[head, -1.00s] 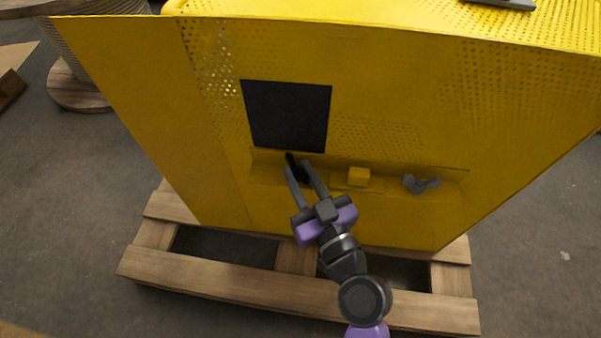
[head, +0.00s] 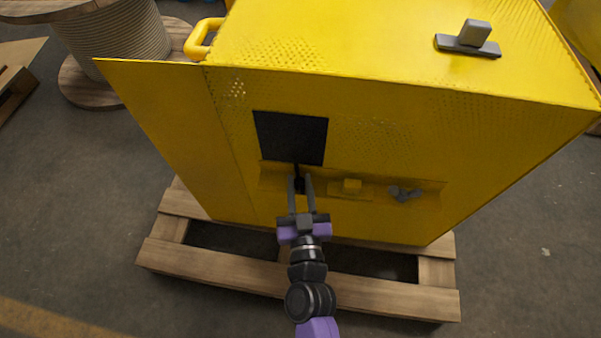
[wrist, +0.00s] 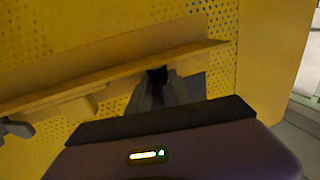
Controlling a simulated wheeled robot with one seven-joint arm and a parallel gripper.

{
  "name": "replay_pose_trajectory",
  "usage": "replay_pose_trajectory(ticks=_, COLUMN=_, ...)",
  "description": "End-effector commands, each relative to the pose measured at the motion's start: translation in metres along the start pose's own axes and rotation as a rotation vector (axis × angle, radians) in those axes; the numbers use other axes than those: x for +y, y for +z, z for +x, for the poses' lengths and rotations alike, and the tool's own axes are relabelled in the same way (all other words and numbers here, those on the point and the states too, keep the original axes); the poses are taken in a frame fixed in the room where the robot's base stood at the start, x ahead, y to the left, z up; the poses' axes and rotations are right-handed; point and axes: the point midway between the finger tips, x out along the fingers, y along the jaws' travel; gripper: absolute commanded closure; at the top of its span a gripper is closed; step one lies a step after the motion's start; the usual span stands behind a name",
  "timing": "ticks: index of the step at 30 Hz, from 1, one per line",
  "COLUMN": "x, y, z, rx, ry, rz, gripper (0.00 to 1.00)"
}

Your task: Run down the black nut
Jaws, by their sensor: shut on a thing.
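My gripper (head: 301,181) is shut on a black part (head: 297,171), which I take to be the black nut, at the front of the yellow cabinet (head: 390,130). The part shows as a narrow dark shape, its top near the lower edge of a black square panel (head: 290,136). In the wrist view my gripper (wrist: 160,84) has the dark part (wrist: 157,73) between its fingertips, by the edge of the yellow ledge. The fingers hide much of it. I cannot tell its exact shape, or whether it sits on a thread.
A shallow yellow ledge (head: 430,200) carries a small yellow block (head: 352,186) and a grey knob-like part (head: 403,193), both right of my gripper. The cabinet stands on a wooden pallet (head: 210,272). A grey fitting (head: 468,40) is on the cabinet top.

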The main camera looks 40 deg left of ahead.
Motion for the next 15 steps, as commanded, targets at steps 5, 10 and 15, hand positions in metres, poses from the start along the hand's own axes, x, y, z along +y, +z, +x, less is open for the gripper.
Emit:
replay_pose_trajectory(ticks=5, x=0.0005, y=-0.0081, z=0.0001, rx=-0.004, ry=0.069, rz=0.000, gripper=1.00)
replay_pose_trajectory(ticks=10, x=-0.0044, y=-0.0077, z=-0.0002, rx=0.002, ry=0.123, rz=0.003, gripper=1.00)
replay_pose_trajectory(ticks=15, x=-0.0070, y=-0.0063, z=-0.0008, rx=0.004, ry=0.185, rz=0.001, gripper=1.00)
